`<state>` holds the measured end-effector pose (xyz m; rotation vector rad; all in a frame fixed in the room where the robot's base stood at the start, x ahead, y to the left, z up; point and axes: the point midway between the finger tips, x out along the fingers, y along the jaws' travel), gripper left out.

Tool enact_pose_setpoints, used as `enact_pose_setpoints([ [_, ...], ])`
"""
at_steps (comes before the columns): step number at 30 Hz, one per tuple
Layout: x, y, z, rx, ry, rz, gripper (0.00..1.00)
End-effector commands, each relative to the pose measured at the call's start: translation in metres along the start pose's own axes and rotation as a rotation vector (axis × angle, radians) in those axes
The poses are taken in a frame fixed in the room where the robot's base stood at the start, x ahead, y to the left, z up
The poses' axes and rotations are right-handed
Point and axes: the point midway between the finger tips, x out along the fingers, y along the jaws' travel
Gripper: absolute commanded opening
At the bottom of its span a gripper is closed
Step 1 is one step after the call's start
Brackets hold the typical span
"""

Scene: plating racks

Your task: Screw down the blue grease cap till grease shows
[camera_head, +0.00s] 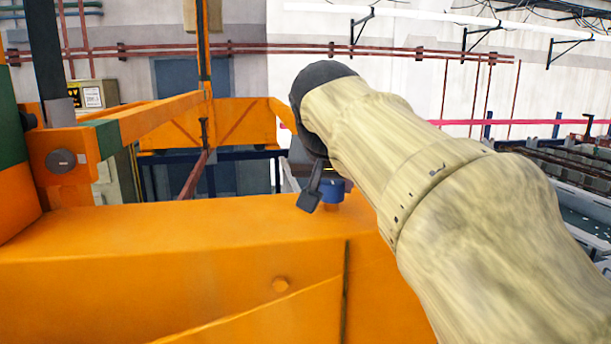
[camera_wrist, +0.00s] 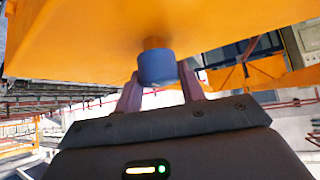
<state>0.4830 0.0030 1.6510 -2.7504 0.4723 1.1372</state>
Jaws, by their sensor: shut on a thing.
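The blue grease cap (camera_head: 331,190) sits on top of the orange beam (camera_head: 200,235) in the head view, partly hidden by my gripper. In the wrist view the blue cap (camera_wrist: 157,68) is on a short brownish stem (camera_wrist: 155,43) that comes out of the orange surface. My gripper (camera_wrist: 158,88) has its two reddish fingers on either side of the cap and is shut on it. In the head view my gripper (camera_head: 320,188) reaches the cap from above and behind. I see no grease around the cap or stem.
An orange frame (camera_head: 160,120) stands at the left and back. Tanks (camera_head: 580,190) lie at the right. Pipes run along the far wall.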

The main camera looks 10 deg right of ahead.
Motion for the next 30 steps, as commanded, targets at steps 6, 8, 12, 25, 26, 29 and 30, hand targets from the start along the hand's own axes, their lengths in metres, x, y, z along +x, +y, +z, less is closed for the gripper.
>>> enact_pose_setpoints([
  [6,0.0001,-0.0004,-0.0001,0.022,0.000,0.020,0.17],
  [8,0.0002,-0.0004,0.0000,0.023,0.000,0.021,0.17],
  [12,0.0004,-0.0003,0.0002,0.023,-0.001,0.021,0.16],
  [25,0.0005,-0.0002,0.0004,0.023,-0.002,0.021,0.61],
  [26,0.0005,-0.0002,0.0004,0.023,-0.002,0.021,0.61],
  [29,-0.0004,-0.0003,0.0003,0.023,-0.001,0.021,0.61],
  [30,-0.0017,-0.0004,0.0003,0.023,0.000,0.021,0.61],
])
